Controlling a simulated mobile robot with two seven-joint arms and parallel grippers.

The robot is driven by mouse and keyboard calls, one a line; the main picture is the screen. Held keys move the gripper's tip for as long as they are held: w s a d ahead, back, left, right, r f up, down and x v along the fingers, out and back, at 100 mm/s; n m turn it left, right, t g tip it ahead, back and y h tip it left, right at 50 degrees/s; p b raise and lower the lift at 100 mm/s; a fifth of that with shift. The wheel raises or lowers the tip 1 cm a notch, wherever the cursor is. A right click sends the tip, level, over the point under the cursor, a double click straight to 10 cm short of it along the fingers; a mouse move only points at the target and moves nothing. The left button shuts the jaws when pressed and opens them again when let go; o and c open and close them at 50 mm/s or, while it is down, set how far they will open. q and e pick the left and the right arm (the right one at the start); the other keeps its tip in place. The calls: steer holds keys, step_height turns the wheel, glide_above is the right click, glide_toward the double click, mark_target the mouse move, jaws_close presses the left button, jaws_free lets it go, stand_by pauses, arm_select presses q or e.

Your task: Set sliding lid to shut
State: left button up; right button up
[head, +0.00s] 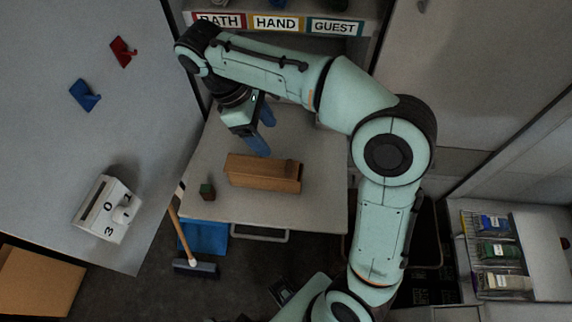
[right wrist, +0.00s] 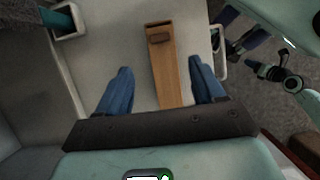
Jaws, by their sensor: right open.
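A long, narrow wooden box (head: 262,181) lies on the light grey table below my right gripper (head: 263,131). In the right wrist view the box (right wrist: 166,75) runs away from me between the fingers, with a darker brown patch or knob (right wrist: 159,38) near its far end. I cannot tell clearly how far the sliding lid is open. My right gripper (right wrist: 160,72) is open and empty, with its blue fingers spread to either side of the box and apparently above it. My left gripper is not in view.
A small dark cube (head: 208,191) sits on the table left of the box. A shelf with BATH, HAND and GUEST labels (head: 276,24) stands behind. A broom (head: 187,240) stands below.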

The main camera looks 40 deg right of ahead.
mark_target(292, 165)
arm_select(q)
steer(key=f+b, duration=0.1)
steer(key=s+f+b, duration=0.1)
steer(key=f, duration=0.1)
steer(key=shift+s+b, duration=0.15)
steer(key=shift+b, duration=0.25)
arm_select(e)
steer(key=x, duration=1.2)
steer(key=shift+d+f, duration=0.1)
jaws_close()
steer(key=shift+s+d, duration=0.4)
steer(key=shift+s, duration=0.15)
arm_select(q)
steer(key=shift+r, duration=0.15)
arm_select(e)
jaws_free()
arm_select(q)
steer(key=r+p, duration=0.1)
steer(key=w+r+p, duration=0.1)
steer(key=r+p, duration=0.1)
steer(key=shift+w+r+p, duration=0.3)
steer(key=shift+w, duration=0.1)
arm_select(e)
steer(key=v, duration=1.3)
steer(key=shift+a, duration=0.1)
